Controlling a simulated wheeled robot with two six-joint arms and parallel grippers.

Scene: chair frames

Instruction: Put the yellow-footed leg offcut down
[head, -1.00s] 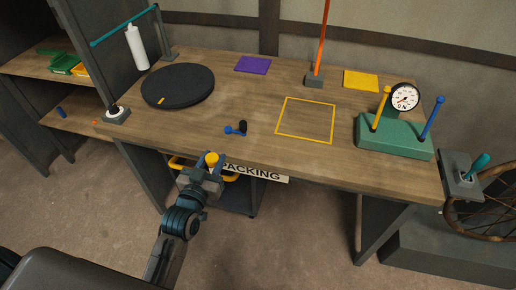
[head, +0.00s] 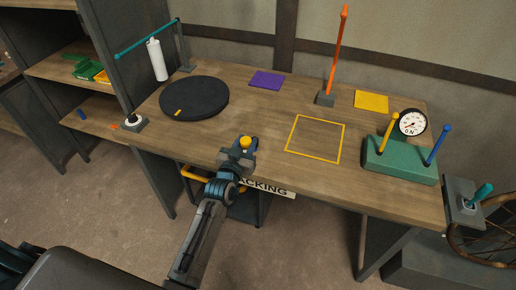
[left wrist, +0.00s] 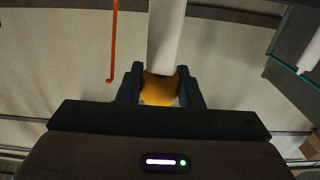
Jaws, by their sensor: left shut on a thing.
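My left gripper (head: 244,150) is shut on the yellow-footed leg offcut, over the front edge of the workbench (head: 210,135). In the head view only its yellow foot (head: 245,142) shows. In the left wrist view the yellow foot (left wrist: 159,90) sits between the two dark fingers of the gripper (left wrist: 161,88), and a pale leg (left wrist: 165,35) extends away beyond it. I cannot tell the gap between the offcut and the bench top. My right gripper is not in view.
A yellow-outlined square (head: 315,138) lies empty right of the gripper. A black round turntable (head: 195,98) is at left. A green block (head: 400,160) with pegs and a dial (head: 411,123) is at right. An orange rod (head: 337,55) stands behind. Purple (head: 266,80) and yellow (head: 371,100) mats lie at the back.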

